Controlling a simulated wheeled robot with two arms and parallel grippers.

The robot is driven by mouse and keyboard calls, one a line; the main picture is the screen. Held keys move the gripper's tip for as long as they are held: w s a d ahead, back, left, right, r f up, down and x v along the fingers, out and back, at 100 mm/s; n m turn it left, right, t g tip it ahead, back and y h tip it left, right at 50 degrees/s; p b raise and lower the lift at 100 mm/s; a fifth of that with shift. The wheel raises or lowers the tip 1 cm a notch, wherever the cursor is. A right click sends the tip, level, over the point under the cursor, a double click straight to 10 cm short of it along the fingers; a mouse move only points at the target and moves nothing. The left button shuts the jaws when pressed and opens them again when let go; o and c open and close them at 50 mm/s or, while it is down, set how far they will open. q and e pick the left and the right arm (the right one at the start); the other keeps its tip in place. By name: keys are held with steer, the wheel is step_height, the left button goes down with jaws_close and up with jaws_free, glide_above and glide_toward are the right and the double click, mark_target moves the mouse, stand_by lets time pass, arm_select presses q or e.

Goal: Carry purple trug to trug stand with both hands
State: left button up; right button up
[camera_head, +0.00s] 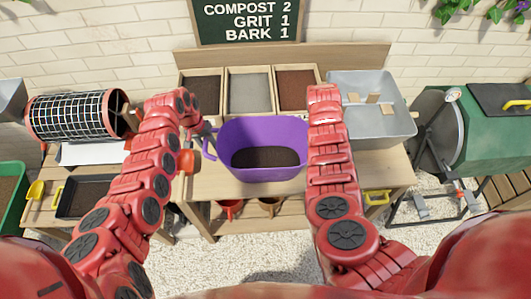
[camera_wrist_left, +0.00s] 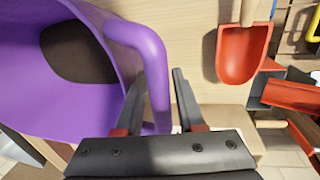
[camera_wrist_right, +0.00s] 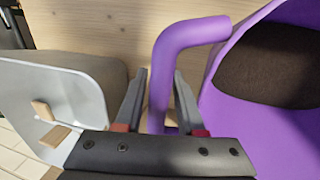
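The purple trug (camera_head: 262,132) sits upright on the wooden potting bench, with dark material in it. Its left handle (camera_head: 209,146) faces my left gripper (camera_head: 202,138). In the left wrist view my left gripper (camera_wrist_left: 158,100) is open, with the handle (camera_wrist_left: 148,55) between its fingers and a gap on the right side. In the right wrist view my right gripper (camera_wrist_right: 158,100) is open, with the other handle (camera_wrist_right: 162,80) between its fingers. In the head view my right forearm hides that handle and gripper. I cannot make out the trug stand.
Three bins of dark, grey and brown material (camera_head: 249,92) stand behind the trug. A grey tub (camera_head: 385,128) is close on the right. A red scoop (camera_wrist_left: 240,55) lies left of the trug. A mesh drum (camera_head: 70,116) is at left, a green machine (camera_head: 490,130) at right.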

arm_select(q)
jaws_close()
arm_select(e)
jaws_close()
stand_by(1.3)
